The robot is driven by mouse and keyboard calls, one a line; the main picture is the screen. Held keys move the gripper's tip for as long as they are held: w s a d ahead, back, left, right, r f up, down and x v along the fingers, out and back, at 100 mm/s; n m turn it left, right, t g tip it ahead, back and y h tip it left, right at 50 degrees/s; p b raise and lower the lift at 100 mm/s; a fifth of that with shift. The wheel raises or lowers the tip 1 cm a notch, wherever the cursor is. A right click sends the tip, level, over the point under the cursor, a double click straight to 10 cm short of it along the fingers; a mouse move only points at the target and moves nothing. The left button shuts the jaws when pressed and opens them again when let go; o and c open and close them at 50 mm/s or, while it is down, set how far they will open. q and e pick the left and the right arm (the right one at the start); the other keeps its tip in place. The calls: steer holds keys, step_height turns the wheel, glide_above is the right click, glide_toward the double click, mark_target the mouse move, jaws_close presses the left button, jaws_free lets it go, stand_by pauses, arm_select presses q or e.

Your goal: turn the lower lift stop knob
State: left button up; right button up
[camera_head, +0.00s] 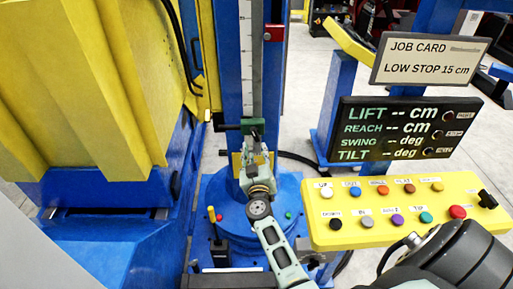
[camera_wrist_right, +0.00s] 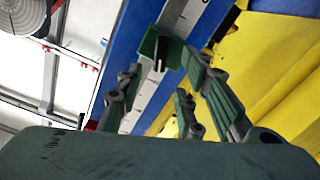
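The lower lift stop is a green block (camera_head: 252,126) on the blue column with the scale. A dark bar sticks out on its left and may carry the knob; I cannot tell clearly. My right gripper (camera_head: 252,146) is just below and in front of the green block, reaching up to it. In the right wrist view the gripper (camera_wrist_right: 163,82) is open, its green-padded fingers spread apart. A green bracket (camera_wrist_right: 170,52) with a dark slot lies near the fingertips, with nothing visibly gripped. Contact cannot be told. My left gripper is not in view.
A red block (camera_head: 274,33) sits higher on the column. A job card (camera_head: 432,60) reads LOW STOP 15 cm. The display (camera_head: 400,130) shows dashes. A yellow button panel (camera_head: 383,213) is at right; a yellow and blue machine body (camera_head: 90,80) fills the left. A lever (camera_head: 213,225) stands below.

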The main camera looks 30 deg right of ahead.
mark_target(255, 137)
steer(key=b+x, duration=0.1)
steer(key=x, duration=0.6)
steer(key=shift+w+d+f, duration=0.15)
steer(key=shift+w+f, duration=0.05)
steer(key=shift+w, duration=0.05)
steer(key=shift+w+d, duration=0.15)
steer(key=shift+w, duration=0.1)
steer(key=shift+c, duration=0.3)
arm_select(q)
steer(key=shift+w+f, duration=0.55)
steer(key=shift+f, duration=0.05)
arm_select(e)
jaws_close()
